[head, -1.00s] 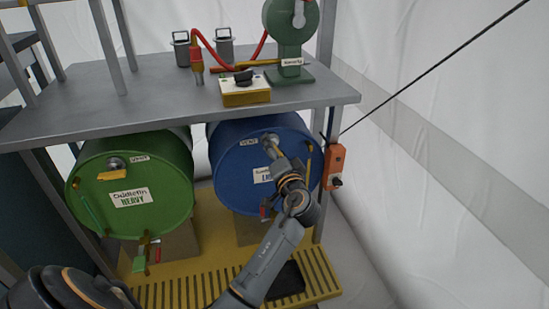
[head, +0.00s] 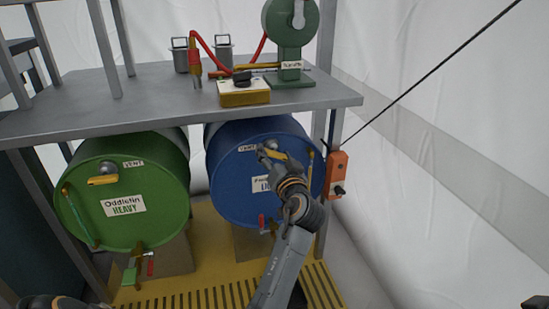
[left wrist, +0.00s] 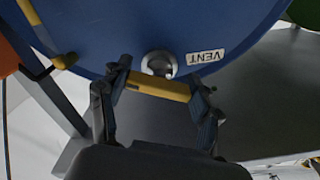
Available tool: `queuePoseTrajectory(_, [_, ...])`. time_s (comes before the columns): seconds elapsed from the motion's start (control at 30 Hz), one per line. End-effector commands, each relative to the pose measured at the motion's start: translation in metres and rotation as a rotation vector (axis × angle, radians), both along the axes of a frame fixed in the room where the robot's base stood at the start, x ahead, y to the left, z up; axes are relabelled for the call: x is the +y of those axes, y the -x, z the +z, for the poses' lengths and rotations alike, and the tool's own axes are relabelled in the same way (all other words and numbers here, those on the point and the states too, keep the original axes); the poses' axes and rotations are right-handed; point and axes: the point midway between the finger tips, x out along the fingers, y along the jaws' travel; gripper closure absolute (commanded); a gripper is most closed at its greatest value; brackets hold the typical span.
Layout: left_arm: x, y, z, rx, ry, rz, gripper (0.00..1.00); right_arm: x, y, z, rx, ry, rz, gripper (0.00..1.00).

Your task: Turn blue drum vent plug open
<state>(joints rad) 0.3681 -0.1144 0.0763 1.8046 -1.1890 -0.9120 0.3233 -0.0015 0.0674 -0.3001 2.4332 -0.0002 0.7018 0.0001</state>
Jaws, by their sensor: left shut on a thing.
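The blue drum (head: 235,195) lies on its side under the bench, its round end facing me. Its vent plug has a yellow bar handle (left wrist: 158,85) in front of a round grey boss (left wrist: 158,64), beside a VENT label (left wrist: 206,57). My left gripper (head: 277,156) is at this plug, high on the drum's face. In the left wrist view its two fingers (left wrist: 158,88) are at the two ends of the yellow bar, shut on it. In the head view the gripper partly covers the plug and the drum's name label. My right gripper cannot be made out.
A green drum (head: 85,190) with its own yellow vent handle (head: 103,180) lies to the left. The grey bench top (head: 150,100) overhangs both drums. An orange box (head: 336,175) hangs on the right post. A yellow slatted platform (head: 205,235) is below.

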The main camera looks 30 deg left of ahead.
Motion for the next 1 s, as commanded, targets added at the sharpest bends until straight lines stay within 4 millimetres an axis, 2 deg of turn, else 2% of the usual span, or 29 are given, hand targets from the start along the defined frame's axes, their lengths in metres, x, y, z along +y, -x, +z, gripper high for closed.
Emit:
queuePoseTrajectory(0.3, [0.000, 0.000, -0.001, 0.002, 0.002, 0.000, 0.68, 0.000, 0.000, 0.000, -0.002, 0.000, 0.000, 1.00])
queuePoseTrajectory(0.33, [0.000, 0.000, -0.001, 0.002, 0.002, 0.001, 0.33, 0.000, 0.000, 0.000, -0.001, 0.001, 0.000, 1.00])
queuePoseTrajectory(0.43, [0.000, 0.000, -0.001, 0.002, 0.002, 0.000, 0.13, 0.000, 0.000, 0.000, -0.002, -0.001, 0.000, 1.00])
queuePoseTrajectory(0.8, [0.000, 0.000, 0.001, 0.007, -0.005, 0.000, 0.13, 0.000, -0.001, 0.002, 0.005, -0.002, -0.001, 1.00])
queuePoseTrajectory(1.0, [0.001, 0.000, 0.006, 0.109, -0.094, 0.000, 0.13, 0.000, -0.001, 0.022, 0.002, -0.001, 0.000, 1.00])
